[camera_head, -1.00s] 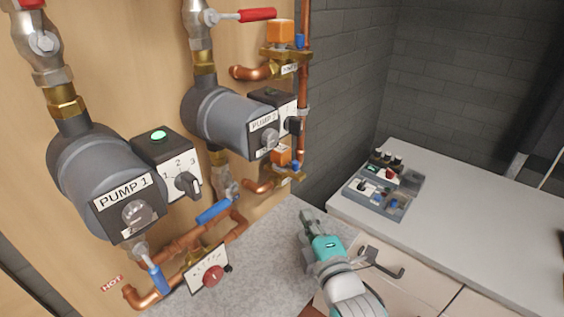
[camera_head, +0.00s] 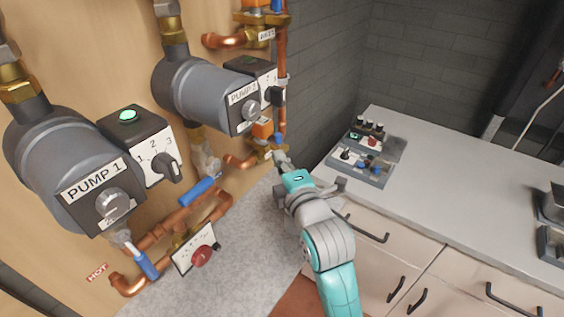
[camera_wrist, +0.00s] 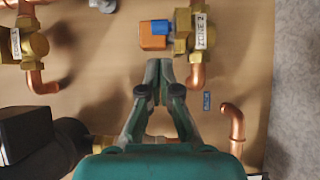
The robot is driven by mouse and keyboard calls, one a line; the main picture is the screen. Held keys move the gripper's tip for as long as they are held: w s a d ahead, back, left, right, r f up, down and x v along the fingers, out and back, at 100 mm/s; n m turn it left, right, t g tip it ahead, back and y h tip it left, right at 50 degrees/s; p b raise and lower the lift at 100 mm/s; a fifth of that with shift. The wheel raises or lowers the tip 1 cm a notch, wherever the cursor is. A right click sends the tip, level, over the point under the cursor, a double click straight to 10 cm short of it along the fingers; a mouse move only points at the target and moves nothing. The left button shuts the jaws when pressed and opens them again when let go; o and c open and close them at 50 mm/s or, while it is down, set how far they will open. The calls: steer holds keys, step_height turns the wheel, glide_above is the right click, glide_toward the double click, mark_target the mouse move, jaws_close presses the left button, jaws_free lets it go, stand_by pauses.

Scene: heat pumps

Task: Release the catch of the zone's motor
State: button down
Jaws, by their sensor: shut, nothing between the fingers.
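In the wrist view an orange motor (camera_wrist: 153,43) with a blue catch (camera_wrist: 161,27) sits beside a brass valve (camera_wrist: 183,30) labelled "ZONE 2" (camera_wrist: 200,30). My gripper (camera_wrist: 160,64) is shut and empty, its tips just below the orange motor in the picture; I cannot tell whether they touch. In the head view my gripper (camera_head: 280,157) is close to the lower orange motor (camera_head: 262,128) and its blue catch (camera_head: 278,138). Another motor's orange body and blue catch (camera_head: 277,5) show at the top edge.
Copper pipes (camera_wrist: 236,125) run near the gripper. Pump 1 (camera_head: 70,165) and pump 2 (camera_head: 205,95), with switch boxes, are mounted on the wooden panel to the left. A worktop (camera_head: 440,185) with a control box (camera_head: 362,165) lies to the right. A red-knobbed dial plate (camera_head: 195,250) is low on the panel.

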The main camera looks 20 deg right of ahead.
mark_target(277, 140)
steer(key=w, duration=0.6)
steer(key=shift+w, duration=0.3)
steer(key=shift+s, duration=0.1)
steer(key=shift+s+d, duration=0.7)
steer(key=shift+d, duration=0.1)
steer(key=shift+s, duration=0.15)
